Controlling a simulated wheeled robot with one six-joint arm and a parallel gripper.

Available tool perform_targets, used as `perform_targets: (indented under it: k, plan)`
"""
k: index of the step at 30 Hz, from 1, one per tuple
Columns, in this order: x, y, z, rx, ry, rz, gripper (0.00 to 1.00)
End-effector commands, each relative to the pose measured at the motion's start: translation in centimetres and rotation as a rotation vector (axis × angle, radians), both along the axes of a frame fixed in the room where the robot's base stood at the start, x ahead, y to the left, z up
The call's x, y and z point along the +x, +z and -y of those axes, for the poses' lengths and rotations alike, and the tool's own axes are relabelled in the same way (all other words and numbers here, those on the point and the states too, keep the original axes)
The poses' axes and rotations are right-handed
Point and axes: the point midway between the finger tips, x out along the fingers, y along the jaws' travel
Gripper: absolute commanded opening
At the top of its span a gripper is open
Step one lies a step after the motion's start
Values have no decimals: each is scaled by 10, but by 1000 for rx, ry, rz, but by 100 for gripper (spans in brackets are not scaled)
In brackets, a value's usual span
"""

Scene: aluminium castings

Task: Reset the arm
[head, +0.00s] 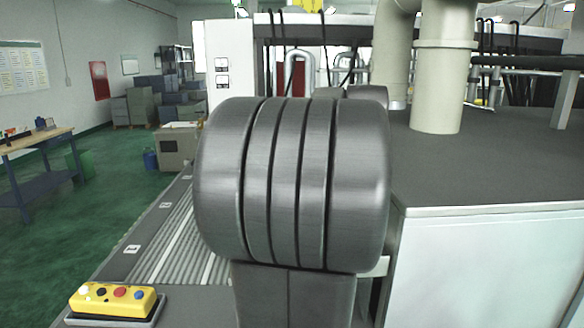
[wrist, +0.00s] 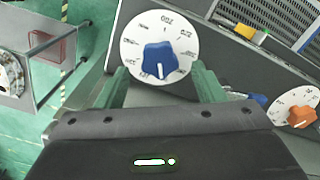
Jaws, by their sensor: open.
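My gripper (wrist: 160,69) shows in the wrist view, with its two green fingers spread apart and nothing between them that I can see held. The fingers point toward a white dial with a blue knob (wrist: 158,60), which lies beyond and between the fingertips. I cannot tell how far the knob is from the fingers. In the head view, a large grey rounded part of my arm (head: 290,185) fills the middle and hides what is behind it. My gripper is not visible in the head view.
The wrist view shows an orange knob (wrist: 301,116) at right and a grey box (wrist: 40,55) at left. The head view shows a yellow button box (head: 112,300) at lower left, a workbench (head: 40,139), pale pipes (head: 440,85) at right, and open green floor at left.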

Motion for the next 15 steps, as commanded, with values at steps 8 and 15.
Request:
perform_targets:
  k: [8, 15]
  plan:
    - [0, -21, 0, 1, -135, 1, 62]
    - [-1, -22, 1, 0, -329, 1, 62]
